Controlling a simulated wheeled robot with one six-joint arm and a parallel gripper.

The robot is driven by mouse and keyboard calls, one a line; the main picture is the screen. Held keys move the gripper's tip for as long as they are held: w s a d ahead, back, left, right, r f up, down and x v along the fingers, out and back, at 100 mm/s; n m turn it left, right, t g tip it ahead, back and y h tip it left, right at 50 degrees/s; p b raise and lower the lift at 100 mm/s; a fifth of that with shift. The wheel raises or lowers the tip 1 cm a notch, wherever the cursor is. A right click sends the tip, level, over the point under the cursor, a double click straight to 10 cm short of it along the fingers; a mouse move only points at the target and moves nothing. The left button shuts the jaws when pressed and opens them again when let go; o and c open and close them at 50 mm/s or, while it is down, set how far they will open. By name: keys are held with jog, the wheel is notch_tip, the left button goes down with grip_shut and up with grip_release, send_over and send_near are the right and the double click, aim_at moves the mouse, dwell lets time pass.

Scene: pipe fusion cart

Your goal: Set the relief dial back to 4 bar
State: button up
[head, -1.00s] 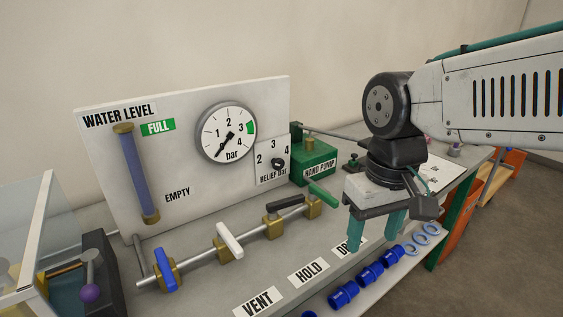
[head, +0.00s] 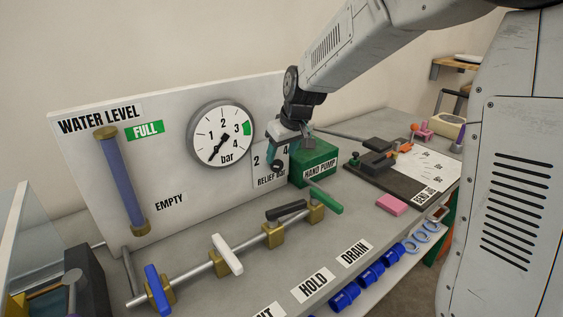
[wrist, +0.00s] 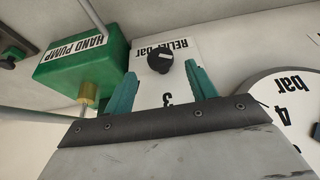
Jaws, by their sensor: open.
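The relief dial's black knob (wrist: 160,61) shows in the wrist view, below its upside-down "RELIEF bar" label, with a "3" nearer my gripper. A small pale mark is on the knob, but I cannot tell which number it points to. My gripper (wrist: 161,74) is open, with one teal finger to each side of the knob in the picture; I see no contact. In the head view my gripper (head: 277,155) is in front of the relief panel (head: 267,173).
The green hand pump (head: 314,160) stands close right of the dial. The round pressure gauge (head: 221,134) is to the left, its needle pointing lower left. Valves with coloured levers (head: 228,254) line the pipe in front. A pink block (head: 391,204) lies on the bench.

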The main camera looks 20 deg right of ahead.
aim_at(278, 161)
jog(key=x, duration=0.5)
jog(key=shift+c, duration=0.3)
